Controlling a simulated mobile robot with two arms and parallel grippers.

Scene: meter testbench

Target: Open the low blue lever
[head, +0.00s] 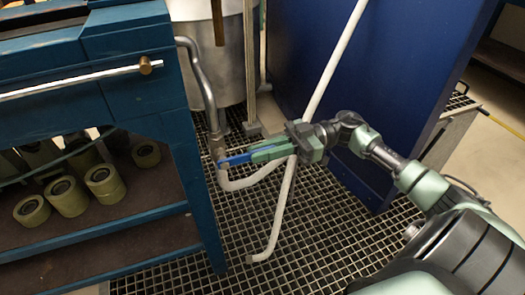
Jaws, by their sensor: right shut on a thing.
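The low blue lever (236,159) sits on a pipe fitting low beside the leg of the blue bench. It points to the right, towards my right gripper (254,155). The gripper has green fingers and is shut on the lever, reaching in from the right. The fingers cover the right end of the lever. My left gripper is not in the head view.
A blue bench (176,130) with rollers (67,196) on its lower shelf stands at the left. A white pipe (283,205) runs behind my right gripper. A grated floor (330,245) lies below, and a dark blue panel (390,70) stands behind.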

